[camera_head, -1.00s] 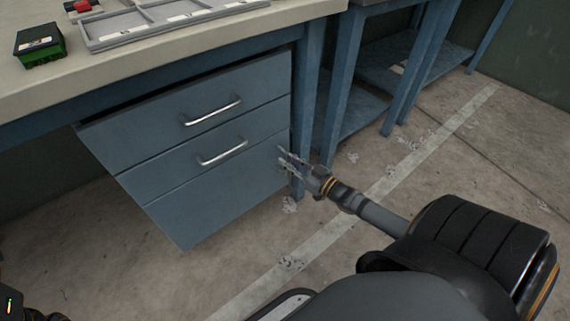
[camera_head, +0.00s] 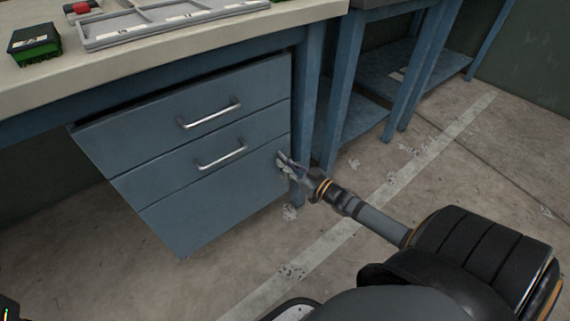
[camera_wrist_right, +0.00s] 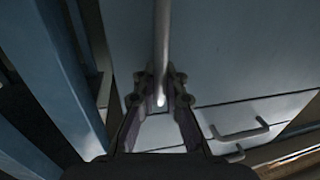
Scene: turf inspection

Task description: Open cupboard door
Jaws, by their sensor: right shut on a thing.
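The blue cupboard front (camera_head: 200,205) is the lower panel of the unit under the bench, below two drawers, and looks closed. Its upright bar handle (camera_wrist_right: 161,45) shows in the right wrist view, running down between my fingers. My right gripper (camera_head: 284,160) is at the panel's upper right edge in the head view. In the right wrist view my right gripper (camera_wrist_right: 160,103) is shut on the lower pictured end of the handle. The gripper hides this handle in the head view.
Two drawers with horizontal handles (camera_head: 208,113) (camera_head: 220,153) sit above the panel. A blue bench leg (camera_head: 333,115) stands close to the right of my gripper. The bench top (camera_head: 190,55) holds a grey tray and a green box. The floor in front (camera_head: 240,260) is clear.

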